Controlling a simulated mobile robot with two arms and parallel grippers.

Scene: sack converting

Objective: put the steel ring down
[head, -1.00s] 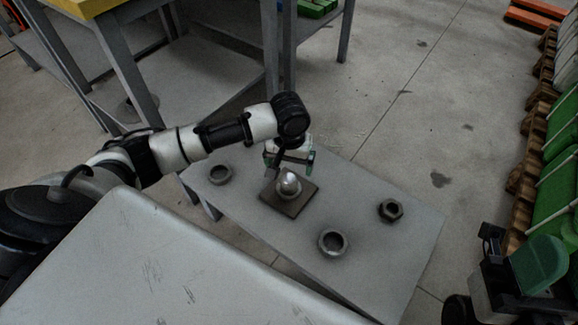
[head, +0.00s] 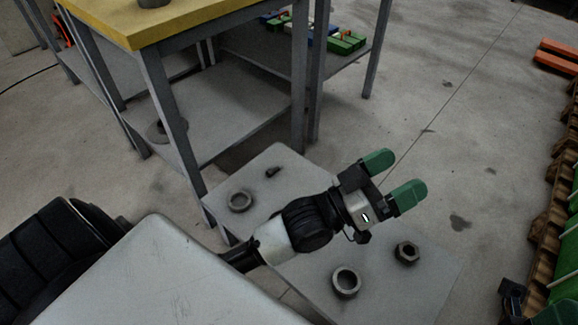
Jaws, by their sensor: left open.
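Two grey metal rings lie flat on the low grey table (head: 420,300): one ring (head: 240,201) at its left part and one ring (head: 346,281) near its front. I cannot tell which is the steel ring of the task. My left gripper (head: 393,178) is open and empty, its green fingertips apart, raised above the table's right edge and pointing right. Its wrist and arm cover the middle of the table, so the dark square plate there is hidden. Part of my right gripper (head: 552,313) shows at the bottom right corner, cut off by the frame.
A hex nut (head: 407,252) lies to the right of the front ring. A small dark piece (head: 272,171) lies at the table's back. A yellow-topped bench (head: 185,22) with a lower shelf stands behind. Wooden pallets (head: 545,225) line the right side. The floor between is clear.

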